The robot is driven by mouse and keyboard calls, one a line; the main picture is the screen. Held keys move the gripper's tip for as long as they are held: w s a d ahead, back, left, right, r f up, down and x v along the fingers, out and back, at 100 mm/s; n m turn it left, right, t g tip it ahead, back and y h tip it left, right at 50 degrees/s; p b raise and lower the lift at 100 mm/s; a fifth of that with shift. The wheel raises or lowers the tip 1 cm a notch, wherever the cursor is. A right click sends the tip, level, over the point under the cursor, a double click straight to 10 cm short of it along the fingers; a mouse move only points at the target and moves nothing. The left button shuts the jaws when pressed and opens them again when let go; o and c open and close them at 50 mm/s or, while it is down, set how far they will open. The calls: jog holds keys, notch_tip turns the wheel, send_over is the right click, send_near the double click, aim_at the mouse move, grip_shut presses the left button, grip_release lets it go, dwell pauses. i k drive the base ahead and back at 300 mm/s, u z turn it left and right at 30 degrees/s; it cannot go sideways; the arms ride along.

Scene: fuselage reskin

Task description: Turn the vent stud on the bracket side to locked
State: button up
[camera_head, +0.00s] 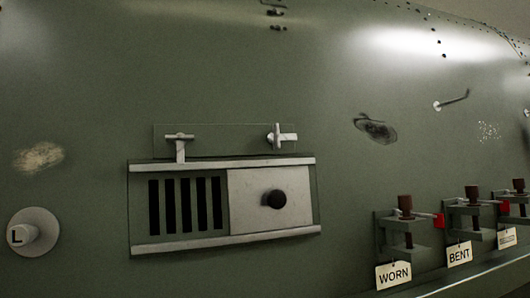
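A vent with a dark slotted grille (186,205) is on the green fuselage skin. A pale sliding plate (248,188) with a black knob (275,200) covers its right half. Two metal studs stand above the top rail (222,165). The right stud (280,135), on the side toward the brackets, shows an upright bar with a short piece crossing it sideways. The left stud (179,138) shows a level bar on top of a stem. I see no lock marking on either stud. My gripper is not in view.
Brackets with brown tops and red parts stand at lower right, with tags WORN (394,275), BENT (459,253) and one unreadable (507,238). A thin rod (452,101) sticks out at upper right, near a dark scuff (375,128).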

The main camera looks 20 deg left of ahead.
aim_at(274, 138)
jog(key=u, duration=1.45)
jog(key=k, duration=0.95)
jog(key=z, duration=0.95)
jog(key=i, duration=1)
jog(key=u, duration=0.05)
